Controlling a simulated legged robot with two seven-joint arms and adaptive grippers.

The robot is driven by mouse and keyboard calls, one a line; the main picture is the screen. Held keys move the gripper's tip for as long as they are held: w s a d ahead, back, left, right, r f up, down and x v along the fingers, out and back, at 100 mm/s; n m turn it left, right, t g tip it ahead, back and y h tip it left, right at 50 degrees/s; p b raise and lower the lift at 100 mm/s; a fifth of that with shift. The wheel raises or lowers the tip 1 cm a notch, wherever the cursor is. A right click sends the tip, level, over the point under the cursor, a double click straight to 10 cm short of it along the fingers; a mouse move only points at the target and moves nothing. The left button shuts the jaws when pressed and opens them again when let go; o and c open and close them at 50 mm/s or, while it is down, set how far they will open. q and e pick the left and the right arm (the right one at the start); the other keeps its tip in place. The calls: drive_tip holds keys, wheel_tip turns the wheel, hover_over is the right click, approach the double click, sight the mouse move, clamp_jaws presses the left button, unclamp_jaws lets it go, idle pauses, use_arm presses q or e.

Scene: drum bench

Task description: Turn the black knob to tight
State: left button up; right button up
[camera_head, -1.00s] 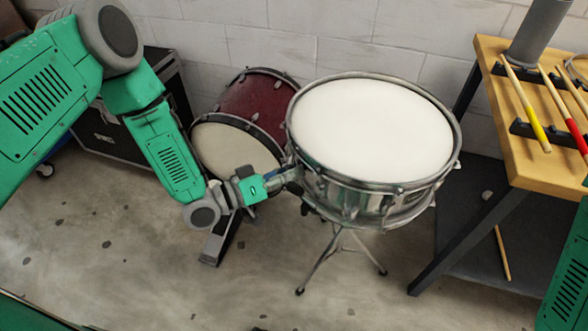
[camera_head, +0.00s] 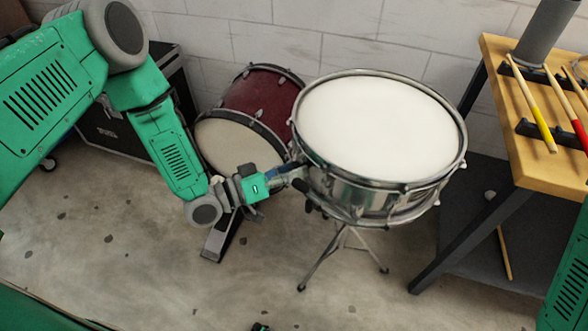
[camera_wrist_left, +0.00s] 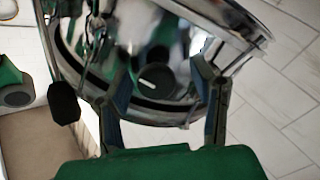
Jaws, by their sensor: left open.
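The snare drum (camera_head: 378,130) has a white head and a chrome shell and stands on a tripod stand. In the left wrist view the black knob (camera_wrist_left: 155,80) with a white mark sits on the chrome shell (camera_wrist_left: 115,65), between the two fingers of my left gripper (camera_wrist_left: 160,95). The fingers are spread apart, one on each side of the knob; I cannot tell whether they touch it. In the head view my left gripper (camera_head: 297,176) is at the left side of the drum, and the knob is hidden there. My right gripper is out of view.
A dark red bass drum (camera_head: 255,105) stands behind my left forearm. A wooden table (camera_head: 515,150) with drumsticks (camera_head: 530,105) is at the right. A black case (camera_head: 110,130) stands at the back left. A black lever-like part (camera_wrist_left: 64,103) hangs left of the fingers.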

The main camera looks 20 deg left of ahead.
use_arm(q)
drive_tip(key=v, duration=1.2)
drive_tip(key=shift+f, duration=0.15)
drive_tip(key=s+f+g+y, duration=0.8)
drive_tip(key=s+f+y, duration=0.2)
drive_tip(key=s+f, duration=0.15)
drive_tip(key=s+a+n+g+y, duration=0.1)
drive_tip(key=s+a+g+y, duration=0.2)
drive_tip(key=s+a, duration=0.2)
drive_tip(key=s, duration=0.3)
drive_tip(key=shift+s+r+g+p, duration=0.25)
drive_tip(key=shift+r+g+p, duration=0.05)
drive_tip(key=shift+r+p, duration=0.05)
